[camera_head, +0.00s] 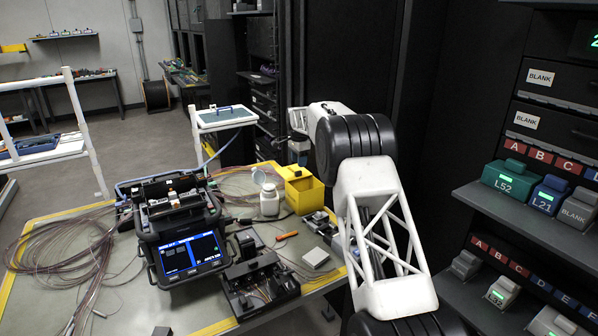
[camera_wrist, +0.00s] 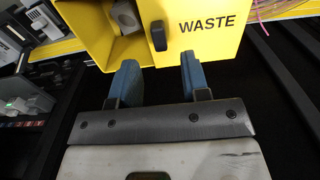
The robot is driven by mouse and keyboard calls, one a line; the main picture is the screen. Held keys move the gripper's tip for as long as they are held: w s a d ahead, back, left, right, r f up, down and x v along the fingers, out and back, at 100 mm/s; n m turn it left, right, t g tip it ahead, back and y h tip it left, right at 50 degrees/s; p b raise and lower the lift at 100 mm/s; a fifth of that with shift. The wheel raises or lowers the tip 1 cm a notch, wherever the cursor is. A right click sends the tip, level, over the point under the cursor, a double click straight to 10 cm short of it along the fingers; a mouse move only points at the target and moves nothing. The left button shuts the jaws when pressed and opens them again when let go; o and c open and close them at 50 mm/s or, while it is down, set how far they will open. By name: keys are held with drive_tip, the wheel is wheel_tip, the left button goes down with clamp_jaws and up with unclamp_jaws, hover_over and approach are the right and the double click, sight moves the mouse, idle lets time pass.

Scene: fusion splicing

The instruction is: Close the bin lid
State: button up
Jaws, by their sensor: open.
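The yellow bin (camera_head: 306,197) stands at the far right corner of the work table in the head view. Its lid (camera_head: 290,171) appears raised, with a small dark part on it. In the wrist view, the yellow bin (camera_wrist: 93,20) has an opening at upper left with a pale grey object inside. A yellow panel marked WASTE (camera_wrist: 213,42) carries a black tab (camera_wrist: 157,35). My gripper (camera_wrist: 158,75) is open and empty, with its blue fingertips close below the panel; contact cannot be told.
Left of the bin are a white bottle (camera_head: 269,199) and the fusion splicer (camera_head: 183,237). A black tool tray (camera_head: 262,288) and a small white box (camera_head: 315,257) lie in front. Shelves with modules (camera_head: 511,180) stand at right.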

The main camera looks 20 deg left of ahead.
sight(293, 170)
drive_tip(key=shift+f, duration=2.45)
drive_tip(key=shift+c, duration=0.3)
clamp_jaws()
